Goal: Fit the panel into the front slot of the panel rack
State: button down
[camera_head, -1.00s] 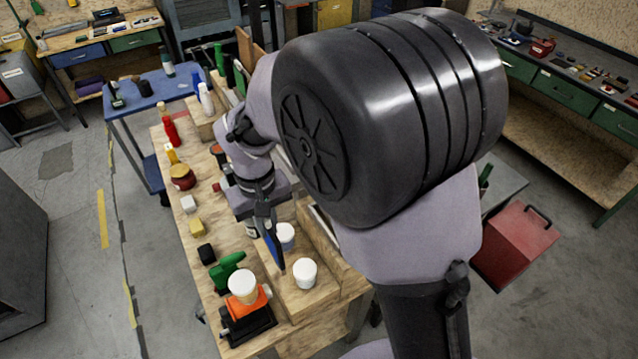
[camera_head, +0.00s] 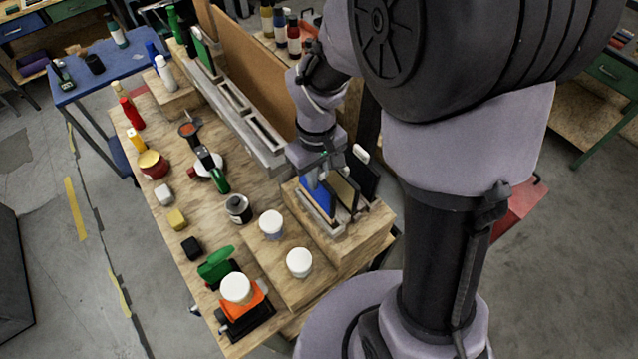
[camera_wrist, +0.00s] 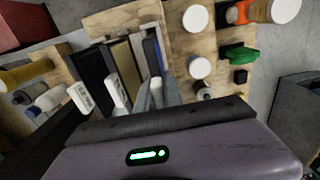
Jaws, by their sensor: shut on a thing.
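The panel has a blue face (camera_head: 317,194) and stands upright, its lower edge at the slot of the panel rack nearest the white jars. My gripper (camera_head: 318,176) is shut on its upper part. The panel rack (camera_head: 336,229) is a pale block on a wooden riser. A tan panel (camera_head: 345,190) and a black panel (camera_head: 364,178) stand in it beside the blue one. In the wrist view my gripper's fingers (camera_wrist: 158,92) are at the blue panel (camera_wrist: 152,54). Its bottom edge is hidden, so I cannot tell how deep it sits.
Two white-lidded jars (camera_head: 271,225) (camera_head: 299,263) stand on a board left of the rack. A long slotted rail (camera_head: 240,110) runs behind.

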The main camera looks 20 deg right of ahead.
aim_at(319, 187)
jog(key=f, duration=0.3)
jog(key=shift+s+d+b, duration=0.2)
jog(key=shift+d+b, duration=0.1)
jog(key=shift+w+f, duration=0.25)
jog(key=shift+f, duration=0.05)
jog(key=shift+s, duration=0.15)
jog(key=shift+f, duration=0.2)
jog(key=c, duration=1.5)
grip_release()
jog(key=shift+r, duration=0.1)
jog(key=shift+r, duration=0.1)
